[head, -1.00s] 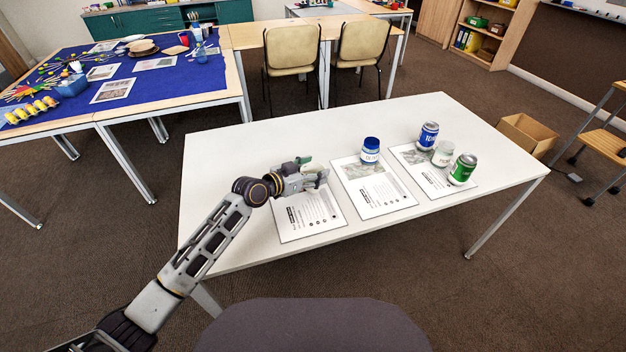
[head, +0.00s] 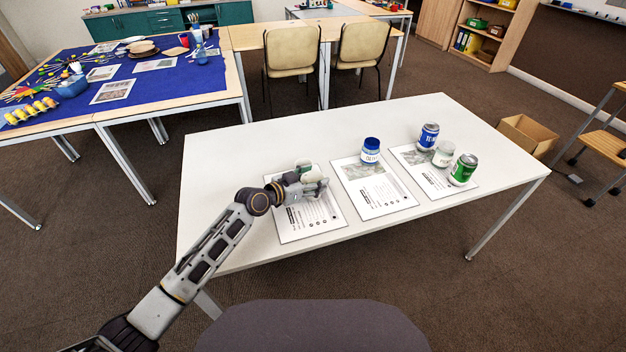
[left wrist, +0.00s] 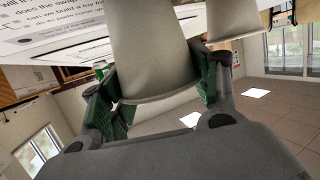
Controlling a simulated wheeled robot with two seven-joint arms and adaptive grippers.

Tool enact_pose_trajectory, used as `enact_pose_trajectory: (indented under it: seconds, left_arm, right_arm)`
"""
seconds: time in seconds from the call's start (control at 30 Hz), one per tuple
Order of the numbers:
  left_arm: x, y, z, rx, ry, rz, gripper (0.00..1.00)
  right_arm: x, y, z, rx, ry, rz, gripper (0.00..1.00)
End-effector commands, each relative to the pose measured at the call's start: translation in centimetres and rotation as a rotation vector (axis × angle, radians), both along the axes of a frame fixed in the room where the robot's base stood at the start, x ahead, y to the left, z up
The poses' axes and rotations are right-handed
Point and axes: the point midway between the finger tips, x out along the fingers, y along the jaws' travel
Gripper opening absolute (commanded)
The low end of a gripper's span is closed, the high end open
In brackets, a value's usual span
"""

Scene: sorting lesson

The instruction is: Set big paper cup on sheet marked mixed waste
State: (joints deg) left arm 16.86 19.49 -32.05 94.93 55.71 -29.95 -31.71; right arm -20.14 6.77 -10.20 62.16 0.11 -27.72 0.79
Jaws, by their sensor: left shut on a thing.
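My left gripper (head: 318,187) is over the left sheet (head: 313,219) on the white table. In the left wrist view the gripper (left wrist: 158,95) is shut around a plain grey-beige paper cup (left wrist: 150,50), with green pads on both sides. A second, similar cup (left wrist: 231,18) stands close beside it there. In the head view, whitish cup shapes (head: 303,165) show just behind the gripper, partly hidden by it. I cannot tell whether the held cup touches the sheet. The sheet titles are too small to read. My right gripper is not in view.
The table's (head: 235,160) left and back areas are clear.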

Motion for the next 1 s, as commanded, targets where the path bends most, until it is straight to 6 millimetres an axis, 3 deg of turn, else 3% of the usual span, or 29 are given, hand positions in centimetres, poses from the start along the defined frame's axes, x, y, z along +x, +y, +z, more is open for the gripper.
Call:
enact_pose_trajectory:
  seconds: [0.27,0.3,0.47,1.0]
  left_arm:
    - [0.0,0.02,-0.25,0.0,0.0,0.0,0.53]
    - [0.0,0.02,-0.24,0.0,0.0,0.0,0.64]
    - [0.0,0.02,-0.22,0.0,0.0,0.0,0.83]
    - [0.0,0.0,-0.02,0.0,0.0,0.0,0.83]
  right_arm:
    - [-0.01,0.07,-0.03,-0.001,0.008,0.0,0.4]
    - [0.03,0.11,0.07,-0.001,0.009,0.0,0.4]
    - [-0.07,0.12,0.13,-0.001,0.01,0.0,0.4]
    - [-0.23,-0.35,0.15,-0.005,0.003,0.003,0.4]
